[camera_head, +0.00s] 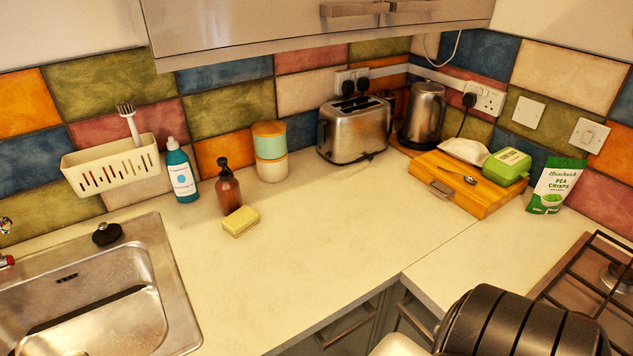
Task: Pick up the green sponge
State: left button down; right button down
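A small block-shaped sponge (240,221) lies flat on the pale worktop, in front of the brown pump bottle and to the right of the sink. It looks yellow to yellow-green in this warm light, and it is the only sponge I can make out. Nothing covers it from above. Neither of my grippers shows in the head view, so I cannot see whether they are open or shut.
A brown pump bottle (228,188) and a teal bottle (181,172) stand close behind the sponge. The sink (176,290) is to its left. A toaster (354,128), kettle (422,116) and wooden box (462,189) stand farther right. The worktop right of the sponge is clear.

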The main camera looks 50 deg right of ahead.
aim_at(240, 220)
jog(key=z, duration=1.05)
